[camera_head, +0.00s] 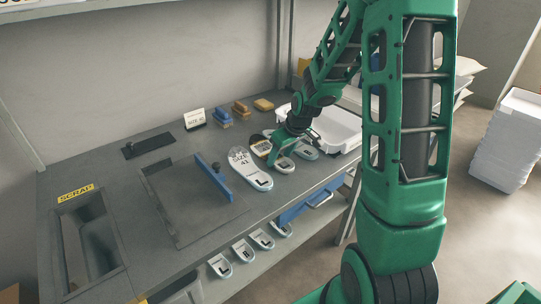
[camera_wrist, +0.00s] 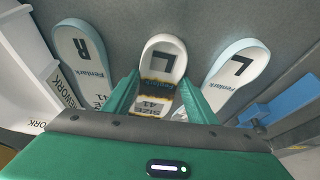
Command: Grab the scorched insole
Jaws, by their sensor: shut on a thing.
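The scorched insole (camera_wrist: 162,55) is white with a black L on its heel and a brown-black burnt band across its middle. In the head view, its heel (camera_head: 285,166) shows in front of my gripper and its darkened part shows behind. My gripper (camera_wrist: 158,102) has one green finger on each side of the insole and is shut on it across the middle. In the head view, my gripper (camera_head: 282,150) is low at the bench top. I cannot tell whether the insole touches the bench. Its far end is hidden in the wrist view.
A pale-edged L insole (camera_wrist: 237,75) lies on one side and an R insole (camera_wrist: 82,60) on the other, both close. A white tray (camera_head: 347,139) stands to the right on the bench (camera_head: 125,200). A blue bar (camera_head: 214,178), brushes (camera_head: 240,109) and a scrap opening (camera_head: 88,240) are further left.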

